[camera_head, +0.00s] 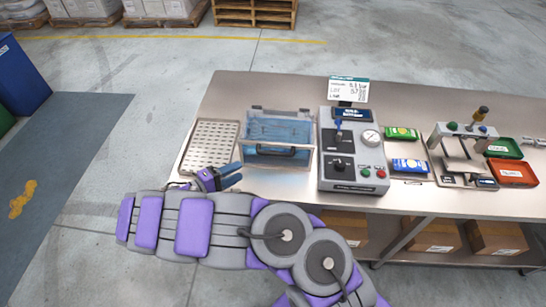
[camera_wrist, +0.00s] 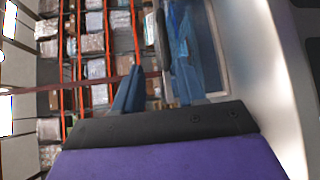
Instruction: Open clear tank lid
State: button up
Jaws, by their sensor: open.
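The clear tank (camera_head: 279,130) has see-through walls, a bluish inside and a dark handle (camera_head: 282,151) along its front side. It stands on the left part of the bench, and its lid looks shut. My gripper (camera_head: 235,175) is at the tank's front left corner, low near the bench edge, with blue fingers pointing right toward the handle. The fingers are apart with nothing held. In the wrist view my gripper (camera_wrist: 157,88) shows two blue fingers; the tank (camera_wrist: 208,50) fills the upper right, with a dark bar close to the fingers. Contact cannot be told.
A perforated tray (camera_head: 209,144) lies left of the tank. A grey control box (camera_head: 353,160) with gauge and buttons stands close on its right. Green and blue packs (camera_head: 410,165), a small press (camera_head: 465,150) and coloured trays (camera_head: 512,172) are farther right on the bench (camera_head: 240,85).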

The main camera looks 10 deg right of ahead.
aim_at(274, 155)
jog(key=x, duration=0.5)
jog(key=b+x, duration=0.1)
jog(key=x, duration=0.5)
jog(key=f+x, duration=0.1)
jog(key=x, duration=0.4)
jog(key=shift+w+b, duration=0.3)
jog(key=shift+c, duration=0.3)
grip_shut()
